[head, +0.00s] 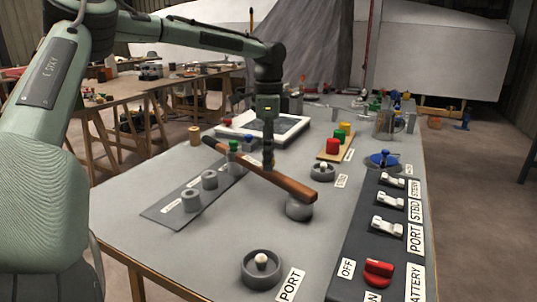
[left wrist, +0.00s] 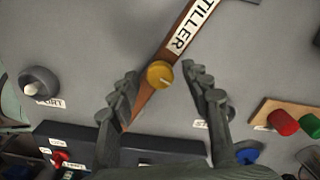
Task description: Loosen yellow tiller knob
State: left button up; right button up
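The tiller (head: 287,184) is a brown wooden bar lying diagonally above the grey bench top, with a round grey base at its near end. In the left wrist view the tiller (left wrist: 183,28) carries a white TILLER label. The yellow tiller knob (left wrist: 160,74) sits on the bar as a round cap with a slot-like mark. My left gripper (head: 267,163) points down over the bar. In the left wrist view its fingers are spread on either side of the knob, with a gap on both sides. In the head view the knob is hidden. My right gripper is out of view.
A PORT dial (head: 262,268) stands near the front edge. A dark switch panel (head: 350,262) with a red knob (head: 378,271) runs along the right. A wooden block (head: 327,156) with coloured buttons is behind. A grey plate (head: 163,213) with cylinders lies left of the tiller.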

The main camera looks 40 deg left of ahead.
pick_arm(q)
grip_shut()
jog(key=shift+n, duration=0.3)
jog(key=n, duration=0.3)
jog(key=shift+n, duration=0.3)
jog(key=n, duration=0.3)
jog(key=shift+n, duration=0.4)
jog(key=n, duration=0.6)
jog(key=shift+n, duration=0.4)
jog(key=shift+r, duration=0.1)
grip_release()
